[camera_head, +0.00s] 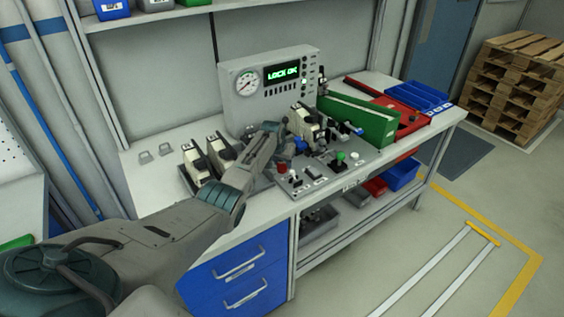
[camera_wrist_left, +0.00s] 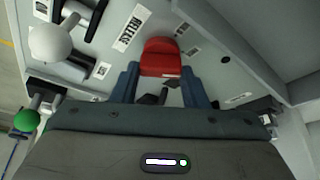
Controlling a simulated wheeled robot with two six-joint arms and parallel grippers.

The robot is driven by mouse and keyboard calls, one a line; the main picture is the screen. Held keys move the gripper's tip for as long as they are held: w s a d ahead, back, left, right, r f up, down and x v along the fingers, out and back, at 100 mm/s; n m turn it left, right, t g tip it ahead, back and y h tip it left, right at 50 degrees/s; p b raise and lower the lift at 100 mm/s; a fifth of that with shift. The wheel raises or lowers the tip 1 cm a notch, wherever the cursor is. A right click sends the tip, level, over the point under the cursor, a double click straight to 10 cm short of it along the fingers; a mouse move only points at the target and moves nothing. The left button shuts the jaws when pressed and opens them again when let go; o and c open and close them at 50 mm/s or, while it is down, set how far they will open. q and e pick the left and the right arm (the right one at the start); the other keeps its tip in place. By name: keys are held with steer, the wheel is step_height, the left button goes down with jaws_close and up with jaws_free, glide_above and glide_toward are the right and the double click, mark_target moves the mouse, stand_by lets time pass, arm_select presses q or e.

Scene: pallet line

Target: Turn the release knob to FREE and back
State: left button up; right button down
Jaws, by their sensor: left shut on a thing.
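The release knob (camera_wrist_left: 161,57) is red and sits on a pale panel beside a printed "RELEASE" label (camera_wrist_left: 131,27) in the left wrist view. My left gripper (camera_wrist_left: 161,80) has a blue-grey finger on either side of the knob and is shut on it. In the head view the left gripper (camera_head: 282,158) reaches over the bench panel, and the red knob (camera_head: 281,168) shows just below it. The knob's pointer direction cannot be read clearly. My right gripper is not in view.
A grey console (camera_head: 267,92) with a round gauge shows "LOCK OK" in green. A green-topped lever (camera_head: 341,156) and a white ball knob (camera_wrist_left: 50,43) stand near the release knob. Pale clamp-like units (camera_head: 222,152), a green bin (camera_head: 357,121) and red trays (camera_head: 400,117) crowd the bench.

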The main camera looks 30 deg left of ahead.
arm_select(q)
steer(key=n+y, duration=0.1)
steer(key=n, duration=0.2)
steer(key=shift+d+p, duration=0.1)
steer(key=shift+p, duration=0.25)
steer(key=n+g+y, duration=0.1)
steer(key=n, duration=0.1)
steer(key=shift+w+f+n, duration=0.1)
steer(key=shift+n, duration=0.3)
steer(key=n+y+b, duration=0.1)
steer(key=n+b, duration=0.1)
steer(key=shift+n+g, duration=0.3)
steer(key=shift+n+g+y+b, duration=0.3)
steer(key=shift+n+g+b, duration=0.2)
steer(key=shift+n+b, duration=1)
steer(key=shift+n, duration=0.3)
steer(key=o, duration=1)
